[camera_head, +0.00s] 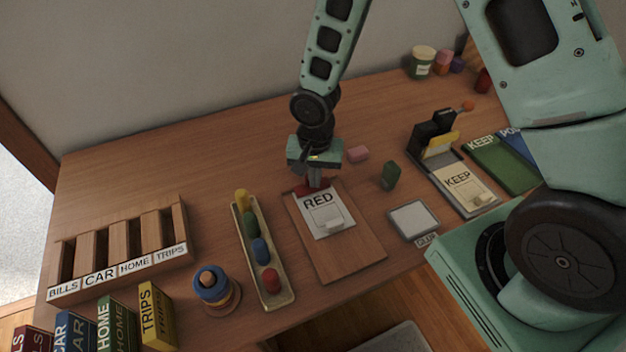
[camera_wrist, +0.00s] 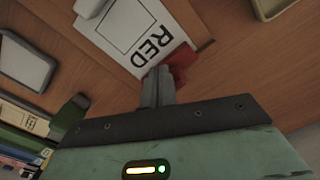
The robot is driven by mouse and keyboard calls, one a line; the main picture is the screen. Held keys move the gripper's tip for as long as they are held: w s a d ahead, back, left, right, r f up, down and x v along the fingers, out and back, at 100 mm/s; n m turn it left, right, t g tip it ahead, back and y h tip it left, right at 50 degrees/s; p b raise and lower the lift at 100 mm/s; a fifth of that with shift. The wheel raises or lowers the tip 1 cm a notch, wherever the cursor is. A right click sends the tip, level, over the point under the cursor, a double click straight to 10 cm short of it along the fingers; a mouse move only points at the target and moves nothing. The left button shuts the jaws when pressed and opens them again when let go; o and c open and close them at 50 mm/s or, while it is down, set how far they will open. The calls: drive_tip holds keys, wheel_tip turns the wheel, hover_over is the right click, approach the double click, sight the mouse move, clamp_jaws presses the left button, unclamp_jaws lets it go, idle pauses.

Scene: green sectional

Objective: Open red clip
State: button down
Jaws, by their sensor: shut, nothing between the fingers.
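The red clip (camera_wrist: 182,60) sits at the top edge of a wooden clipboard (camera_head: 355,258), over a white sheet (camera_head: 317,218) marked RED. In the head view the clip (camera_head: 301,190) is partly hidden by my gripper (camera_head: 318,180). My gripper points down at the clip. In the wrist view the fingers of my gripper (camera_wrist: 158,78) are together and close beside the clip, overlapping it in the picture. I cannot tell whether they touch it. A small white block lies on the sheet.
A tray of coloured pieces (camera_head: 236,220) lies left of the clipboard, with a ring stacker (camera_head: 212,286) near it. A KEEP clipboard (camera_head: 470,205) is farther right. A labelled rack (camera_head: 150,256) stands left.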

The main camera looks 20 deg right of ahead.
sight(315, 195)
drive_tip(key=shift+w, duration=0.8)
drive_tip(key=shift+s+r, duration=0.1)
drive_tip(key=shift+s, duration=0.1)
drive_tip(key=shift+s+r+p, duration=0.3)
drive_tip(key=shift+s+r, duration=0.15)
drive_tip(key=shift+s, duration=0.25)
wheel_tip(315, 195, up, 6)
drive_tip(key=p, duration=0.4)
drive_tip(key=shift+p, duration=0.4)
